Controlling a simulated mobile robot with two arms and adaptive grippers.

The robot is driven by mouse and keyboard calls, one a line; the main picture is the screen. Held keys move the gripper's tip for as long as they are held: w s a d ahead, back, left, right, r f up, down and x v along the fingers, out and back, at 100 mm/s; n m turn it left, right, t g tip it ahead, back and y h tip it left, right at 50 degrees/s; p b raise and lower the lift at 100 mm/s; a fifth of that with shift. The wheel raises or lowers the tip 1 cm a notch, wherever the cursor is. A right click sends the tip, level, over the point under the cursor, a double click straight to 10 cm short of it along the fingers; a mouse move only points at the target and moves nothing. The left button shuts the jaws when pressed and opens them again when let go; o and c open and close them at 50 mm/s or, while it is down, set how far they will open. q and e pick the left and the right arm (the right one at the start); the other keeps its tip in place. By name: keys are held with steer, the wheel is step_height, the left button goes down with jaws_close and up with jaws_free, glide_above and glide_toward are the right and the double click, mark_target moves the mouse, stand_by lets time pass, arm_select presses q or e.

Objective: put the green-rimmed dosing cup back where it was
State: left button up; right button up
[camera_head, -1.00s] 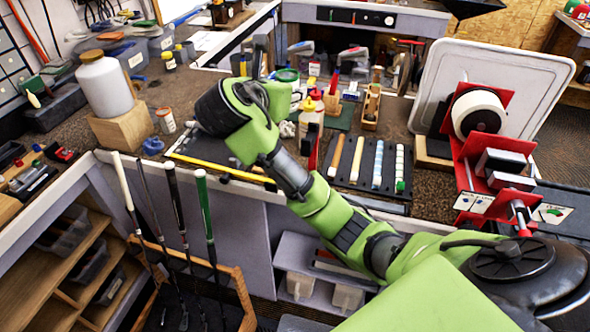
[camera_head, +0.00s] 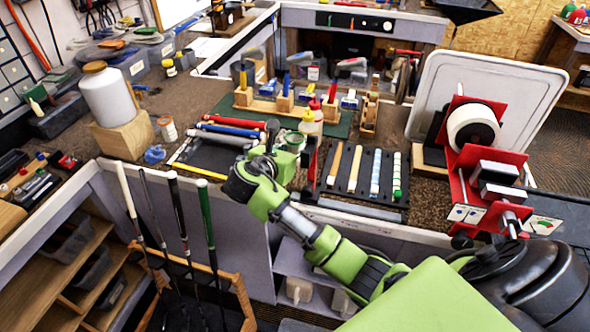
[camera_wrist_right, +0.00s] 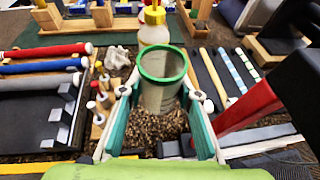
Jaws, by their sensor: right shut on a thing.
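The green-rimmed dosing cup (camera_head: 294,142) is a clear, greyish cup with a green ring at its mouth. In the right wrist view the cup (camera_wrist_right: 161,92) stands upright between the green-padded fingers of my right gripper (camera_wrist_right: 162,100), which is shut on it. In the head view my right gripper (camera_head: 284,153) is at the front of the bench, partly hidden by its own wrist. The cup's base is low over the brown bench top; I cannot tell whether it touches. My left gripper is in neither current view.
A yellow-capped bottle (camera_wrist_right: 153,28) stands close behind the cup. A rack of coloured grips (camera_head: 234,131) lies to the left, a tray of pale strips (camera_head: 362,176) to the right. A red stand (camera_head: 480,150) is farther right. Golf clubs (camera_head: 207,225) stand in front.

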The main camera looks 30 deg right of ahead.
step_height(320, 180, down, 8)
steer(key=shift+f, duration=0.2)
stand_by(0.3)
steer(key=o, duration=1.1)
steer(key=shift+f, duration=0.1)
